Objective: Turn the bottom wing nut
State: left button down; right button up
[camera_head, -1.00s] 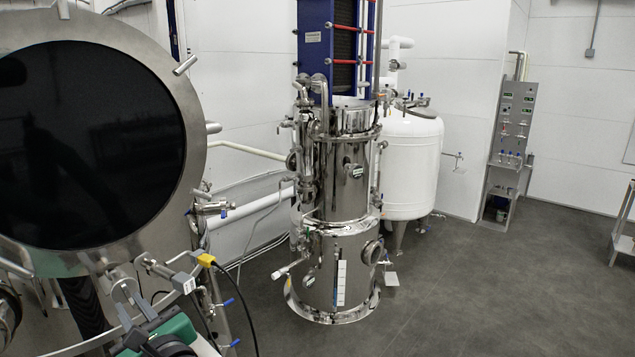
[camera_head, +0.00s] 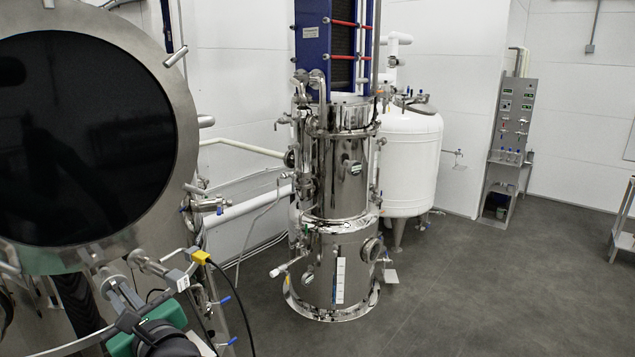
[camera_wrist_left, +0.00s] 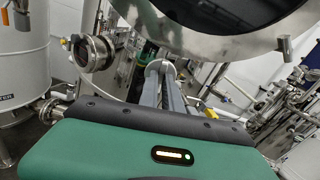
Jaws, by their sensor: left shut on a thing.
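A large round dark hatch (camera_head: 85,140) with a wide steel rim fills the left of the head view. Its lower rim also shows at the top of the wrist view (camera_wrist_left: 225,45). My left gripper (camera_head: 108,279) reaches up to the bottom of this rim. In the wrist view its two grey fingers (camera_wrist_left: 161,72) run forward and are shut on a small rounded metal piece at the lower rim, which appears to be the bottom wing nut. The fingers hide most of it, so its wings and angle cannot be told. My right gripper is not in view.
A pipe fitting with a yellow connector (camera_head: 201,257) and black cable stands just right of my left gripper. Blue-handled valves (camera_head: 226,300) sit beside it. A polished steel column (camera_head: 340,200) and white tank (camera_head: 410,165) stand farther right. The grey floor (camera_head: 490,290) at right is clear.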

pick_arm(q)
jog(key=shift+d+f+b, duration=0.1)
jog(key=shift+b, duration=0.25)
jog(key=n+b, duration=0.1)
jog(key=b, duration=0.1)
jog(key=shift+f+n+b, duration=0.15)
jog(key=shift+n+b, duration=0.15)
jog(key=shift+b, duration=0.05)
jog(key=shift+r+n, duration=0.25)
jog(key=shift+n, duration=0.05)
jog(key=shift+f, duration=0.1)
